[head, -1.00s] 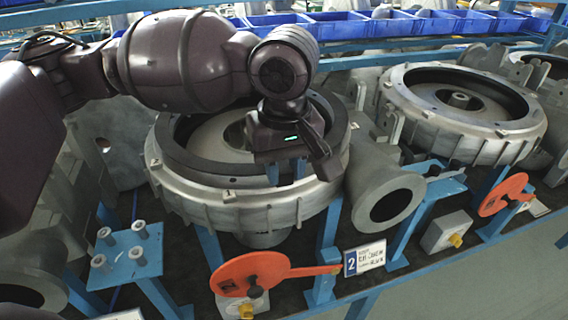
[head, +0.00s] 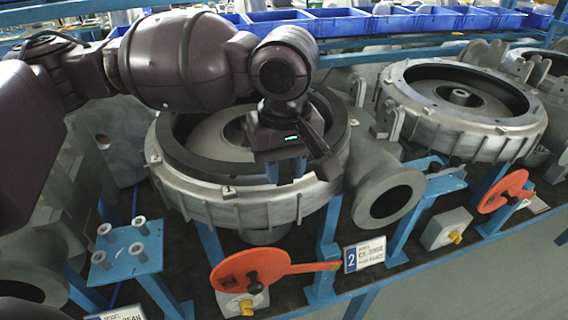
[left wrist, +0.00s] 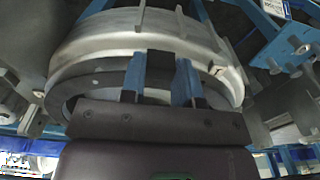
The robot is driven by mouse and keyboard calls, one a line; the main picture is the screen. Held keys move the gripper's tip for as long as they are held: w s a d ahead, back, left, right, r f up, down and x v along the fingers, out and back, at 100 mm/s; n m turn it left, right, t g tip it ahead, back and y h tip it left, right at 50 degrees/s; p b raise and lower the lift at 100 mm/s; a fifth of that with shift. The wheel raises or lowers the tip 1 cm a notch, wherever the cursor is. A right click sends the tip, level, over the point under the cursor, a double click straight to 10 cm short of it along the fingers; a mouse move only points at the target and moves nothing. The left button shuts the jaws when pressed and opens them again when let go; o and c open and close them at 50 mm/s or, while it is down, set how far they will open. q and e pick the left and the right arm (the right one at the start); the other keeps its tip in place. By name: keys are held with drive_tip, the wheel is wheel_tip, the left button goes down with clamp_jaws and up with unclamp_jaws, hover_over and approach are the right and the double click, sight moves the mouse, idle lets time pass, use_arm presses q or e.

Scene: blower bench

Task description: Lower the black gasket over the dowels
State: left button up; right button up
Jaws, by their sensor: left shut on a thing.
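The black gasket (head: 196,164) is a wide dark ring at the top of the left grey blower housing (head: 205,203). My left gripper (head: 286,172) is shut on the gasket's near right part, its blue fingers pointing down. In the left wrist view, the two fingers (left wrist: 160,80) straddle a dark part of the ring, with the housing (left wrist: 110,45) behind. The ring looks close over the rim; I cannot tell whether it touches. Number tags 1 and 2 show on the flange. I cannot make out the dowels. My right gripper is not in view.
A second grey housing (head: 465,110) stands at right. A grey pipe outlet (head: 390,200) sits beside the left housing. An orange lever (head: 250,270) is in front. A blue stand with several grey pegs (head: 128,252) is at left. Blue bins (head: 345,24) line the back.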

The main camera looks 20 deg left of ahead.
use_arm(q)
drive_tip(key=shift+f, duration=0.6)
idle(1.2)
drive_tip(key=o, duration=1.1)
wheel_tip(320, 180, up, 11)
drive_tip(key=shift+s+d+f+b, duration=0.1)
drive_tip(key=shift+s+b, duration=0.05)
drive_tip(key=shift+b, duration=0.15)
